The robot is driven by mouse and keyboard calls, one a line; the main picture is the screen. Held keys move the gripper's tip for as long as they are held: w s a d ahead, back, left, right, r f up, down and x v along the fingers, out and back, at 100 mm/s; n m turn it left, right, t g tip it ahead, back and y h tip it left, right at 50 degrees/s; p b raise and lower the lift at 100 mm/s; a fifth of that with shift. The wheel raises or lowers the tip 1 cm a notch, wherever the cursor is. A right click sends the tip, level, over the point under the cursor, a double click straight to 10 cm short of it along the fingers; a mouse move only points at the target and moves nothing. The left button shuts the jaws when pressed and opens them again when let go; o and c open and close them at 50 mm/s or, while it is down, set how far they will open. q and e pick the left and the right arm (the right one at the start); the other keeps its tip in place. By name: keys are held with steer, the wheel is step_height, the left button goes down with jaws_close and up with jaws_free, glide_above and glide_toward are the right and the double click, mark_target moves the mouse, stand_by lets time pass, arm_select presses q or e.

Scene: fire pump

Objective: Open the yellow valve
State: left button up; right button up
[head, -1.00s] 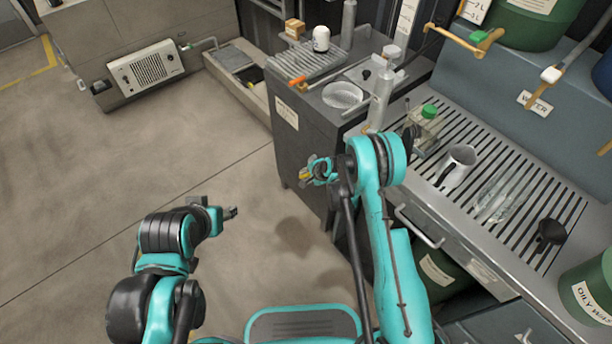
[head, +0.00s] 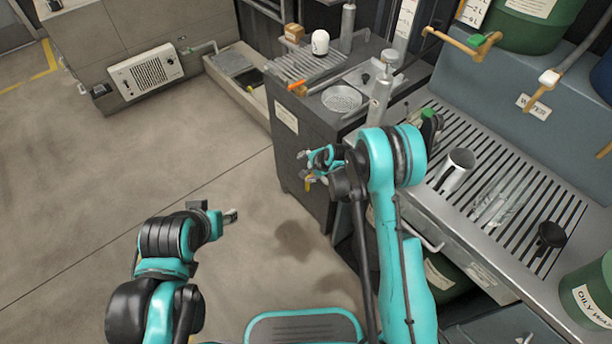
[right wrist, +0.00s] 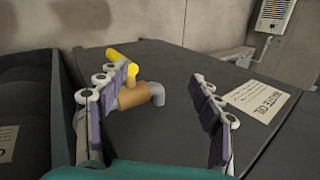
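The yellow valve shows in the right wrist view as a yellow handle (right wrist: 124,58) on a brass body (right wrist: 132,96) with a grey curved spout (right wrist: 158,93), set on the side of a dark cabinet. In the head view a bit of yellow handle (head: 309,183) shows beside my right gripper (head: 312,164). My right gripper (right wrist: 157,98) is open, its fingers wide apart. The left finger in the wrist view partly overlaps the valve; whether they touch, I cannot tell. My left gripper (head: 216,211) hangs over bare floor, away from the valve; its opening is unclear.
The dark cabinet (head: 318,150) carries a sink (head: 341,99). A waste oil label (right wrist: 255,106) is on its side. To the right stands a slatted bench (head: 500,235) with a metal pitcher (head: 457,170). The floor (head: 225,160) to the left is clear.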

steer(key=shift+a+r, duration=0.15)
steer(key=shift+r, duration=0.8)
steer(key=shift+c, duration=0.8)
steer(key=shift+w+r, duration=0.1)
steer(key=shift+r, duration=0.15)
